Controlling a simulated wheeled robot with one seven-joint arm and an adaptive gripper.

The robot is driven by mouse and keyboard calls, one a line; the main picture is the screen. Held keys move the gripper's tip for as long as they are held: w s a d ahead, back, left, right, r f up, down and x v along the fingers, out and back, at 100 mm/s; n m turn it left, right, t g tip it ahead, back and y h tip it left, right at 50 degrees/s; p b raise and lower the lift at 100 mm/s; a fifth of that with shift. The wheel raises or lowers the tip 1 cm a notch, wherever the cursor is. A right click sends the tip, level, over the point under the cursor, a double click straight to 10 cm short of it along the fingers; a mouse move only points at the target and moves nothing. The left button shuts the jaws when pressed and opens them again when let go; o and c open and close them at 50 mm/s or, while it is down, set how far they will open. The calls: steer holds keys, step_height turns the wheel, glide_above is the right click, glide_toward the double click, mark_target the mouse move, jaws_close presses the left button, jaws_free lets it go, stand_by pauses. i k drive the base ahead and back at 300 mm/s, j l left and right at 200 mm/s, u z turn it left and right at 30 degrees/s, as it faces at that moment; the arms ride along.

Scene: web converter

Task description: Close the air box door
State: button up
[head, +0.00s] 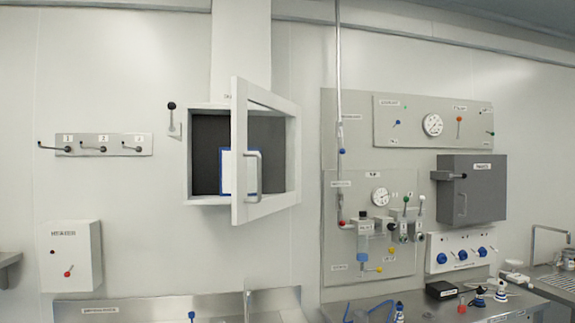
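The air box (188,160) is a white box on the back wall, left of centre, with a dark interior. Its white-framed door (240,150) stands open, swung out toward me from the box's right side. The door has a see-through middle, and the box interior shows through it. A grey bar handle (258,175) is on the door near its free left edge. A blue-edged panel (224,171) shows in the box, partly hidden by the door frame. My gripper is not in view.
A black-knobbed lever (171,118) is on the wall just left of the box. A grey panel with gauges and valves (350,250) is to the right, with a closed grey cabinet (472,188). Metal counters (150,305) run below. The space before the door looks clear.

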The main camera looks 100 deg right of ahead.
mark_target(243, 210)
steer(key=z, duration=3.45)
